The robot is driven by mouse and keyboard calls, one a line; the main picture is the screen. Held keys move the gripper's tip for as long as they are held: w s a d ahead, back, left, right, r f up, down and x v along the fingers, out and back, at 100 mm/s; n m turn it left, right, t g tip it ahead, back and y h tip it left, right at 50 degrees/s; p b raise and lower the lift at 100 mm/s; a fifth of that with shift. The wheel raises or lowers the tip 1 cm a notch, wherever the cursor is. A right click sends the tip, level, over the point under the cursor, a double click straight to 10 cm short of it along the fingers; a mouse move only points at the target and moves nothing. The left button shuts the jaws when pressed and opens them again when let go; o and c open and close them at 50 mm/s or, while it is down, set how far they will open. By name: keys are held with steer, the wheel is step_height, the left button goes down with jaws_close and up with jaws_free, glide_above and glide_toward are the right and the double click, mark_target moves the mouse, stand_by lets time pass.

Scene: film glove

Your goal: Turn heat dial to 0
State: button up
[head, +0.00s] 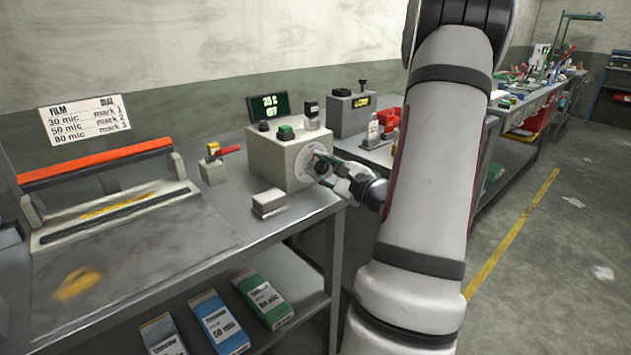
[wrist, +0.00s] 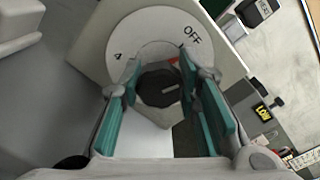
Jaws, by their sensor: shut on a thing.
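The heat dial is on the right-hand face of a beige control box (head: 280,157). In the wrist view the dial's dark knob (wrist: 160,88) has a short light pointer line. The white dial plate (wrist: 152,28) around it shows "OFF" at upper right and "4" at upper left; other marks are hidden. My gripper (head: 325,170) is at the dial. In the wrist view its teal-padded fingers (wrist: 160,100) stand on both sides of the knob and are shut on it.
A sealer with an orange bar (head: 95,160) stands at left, under a film chart (head: 85,119). A red-handled valve (head: 214,163) and a small grey block (head: 269,203) stand near the box. Several film boxes (head: 220,322) lie on the lower shelf. Open floor lies at right.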

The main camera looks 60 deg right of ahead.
steer(key=shift+f+n+b, duration=0.1)
steer(key=shift+n+b, duration=1.8)
steer(key=shift+b, duration=1.55)
steer(key=o, duration=1.2)
steer(key=v, duration=1.2)
